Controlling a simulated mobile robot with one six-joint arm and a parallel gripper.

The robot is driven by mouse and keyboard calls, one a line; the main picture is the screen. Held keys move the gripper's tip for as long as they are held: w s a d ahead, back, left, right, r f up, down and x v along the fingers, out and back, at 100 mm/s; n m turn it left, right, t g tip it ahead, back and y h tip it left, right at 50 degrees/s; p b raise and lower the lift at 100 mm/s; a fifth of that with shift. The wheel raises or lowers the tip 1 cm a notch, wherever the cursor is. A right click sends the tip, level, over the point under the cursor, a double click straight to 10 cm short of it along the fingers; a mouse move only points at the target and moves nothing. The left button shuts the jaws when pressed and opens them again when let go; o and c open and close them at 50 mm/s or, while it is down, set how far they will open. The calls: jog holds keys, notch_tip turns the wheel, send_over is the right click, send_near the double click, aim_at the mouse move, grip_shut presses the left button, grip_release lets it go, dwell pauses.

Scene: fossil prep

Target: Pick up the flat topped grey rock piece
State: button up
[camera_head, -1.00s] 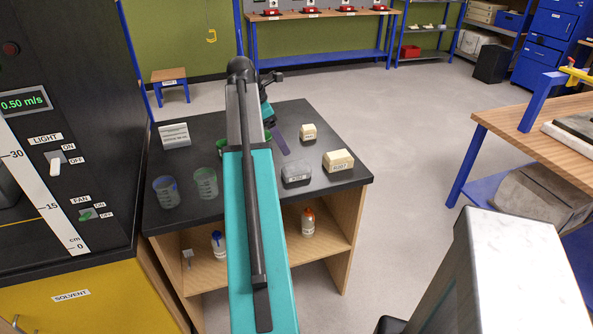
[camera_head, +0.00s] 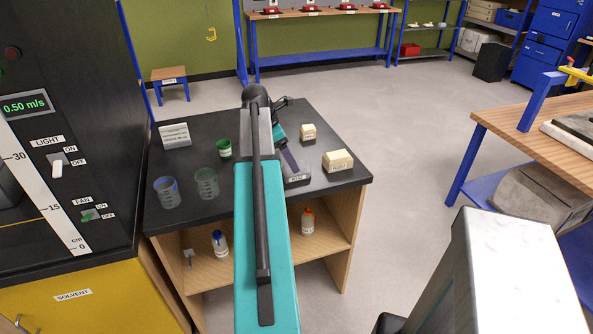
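A grey rock piece (camera_head: 299,181) with a label on its front sits near the front edge of the dark-topped bench, left of a larger cream block. Its upper part is mostly covered by the end of my arm, so I cannot see its top now. My gripper (camera_head: 294,171) is at the lower end of a dark, narrow part of my arm, over or just behind the grey piece. Its fingers cannot be made out, so I cannot tell whether it is open or touches the piece.
Cream blocks stand right (camera_head: 338,161) and behind (camera_head: 308,132) the grey piece.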

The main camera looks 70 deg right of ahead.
jog(key=shift+f, duration=0.1)
jog(key=shift+p+x, duration=0.8)
jog(key=shift+x, duration=1.75)
jog(key=shift+c, duration=0.3)
jog(key=c, duration=1.6)
jog(key=shift+d+r, duration=0.1)
jog(key=shift+r, duration=0.25)
jog(key=shift+r+b, duration=0.55)
jog(key=shift+r, duration=0.85)
jog(key=a+b, duration=0.1)
jog(key=a, duration=0.4)
jog(key=a+r, duration=0.1)
jog(key=a, duration=0.4)
jog(key=a+b, duration=0.1)
jog(key=a, duration=0.5)
jog(key=shift+r+b, duration=0.35)
